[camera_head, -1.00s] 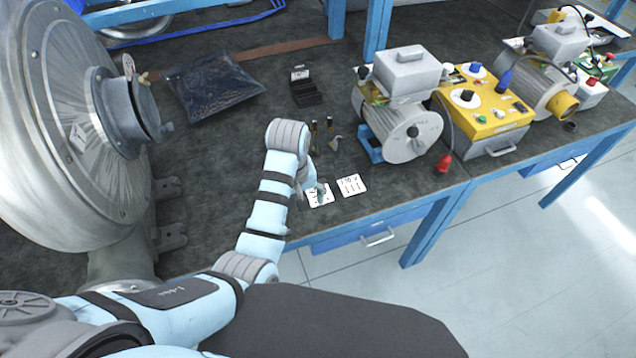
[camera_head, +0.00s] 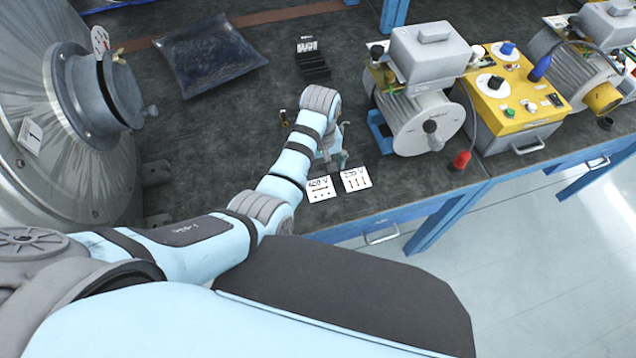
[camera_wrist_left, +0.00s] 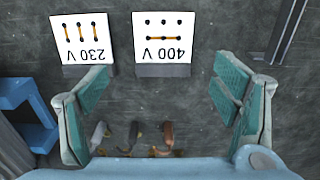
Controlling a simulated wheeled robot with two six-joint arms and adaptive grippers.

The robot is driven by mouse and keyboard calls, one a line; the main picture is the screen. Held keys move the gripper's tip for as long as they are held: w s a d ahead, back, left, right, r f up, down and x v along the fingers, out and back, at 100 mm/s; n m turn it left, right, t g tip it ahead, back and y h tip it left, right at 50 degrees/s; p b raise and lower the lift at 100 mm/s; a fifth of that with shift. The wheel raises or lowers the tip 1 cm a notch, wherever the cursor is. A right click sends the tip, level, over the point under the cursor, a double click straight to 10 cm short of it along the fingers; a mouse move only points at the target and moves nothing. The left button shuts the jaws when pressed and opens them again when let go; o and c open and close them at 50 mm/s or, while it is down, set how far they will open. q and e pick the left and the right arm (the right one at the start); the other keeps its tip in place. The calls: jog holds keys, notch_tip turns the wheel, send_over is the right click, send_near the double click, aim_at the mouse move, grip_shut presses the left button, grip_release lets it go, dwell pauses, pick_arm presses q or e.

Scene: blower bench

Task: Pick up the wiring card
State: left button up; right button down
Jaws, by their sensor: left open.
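Two white wiring cards lie side by side on the dark bench mat near its front edge. The 400 V card (camera_head: 319,189) is on the left in the head view, and the 230 V card (camera_head: 355,179) is on the right. In the left wrist view they appear upside down, with the 230 V card (camera_wrist_left: 83,38) left and the 400 V card (camera_wrist_left: 162,37) right. My left gripper (camera_head: 333,160) is just behind the cards. In the wrist view its teal fingers (camera_wrist_left: 160,102) are wide apart and hold nothing. My right gripper is not in view.
Several small grey and copper-coloured parts (camera_wrist_left: 133,133) lie below the left gripper. A motor (camera_head: 425,118) in a blue stand is to the right, beside a yellow control box (camera_head: 515,110). A black open box (camera_head: 313,66) and a dark bag (camera_head: 207,58) lie farther back.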

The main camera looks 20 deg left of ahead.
aim_at(318, 182)
pick_arm(q)
jog(key=f, duration=0.1)
jog(key=f+b, duration=0.1)
jog(key=f, duration=0.3)
jog(key=shift+w+a, duration=0.1)
jog(key=shift+a, duration=0.15)
jog(key=shift+r, duration=0.1)
jog(key=shift+c, duration=0.6)
jog(key=c, duration=0.9)
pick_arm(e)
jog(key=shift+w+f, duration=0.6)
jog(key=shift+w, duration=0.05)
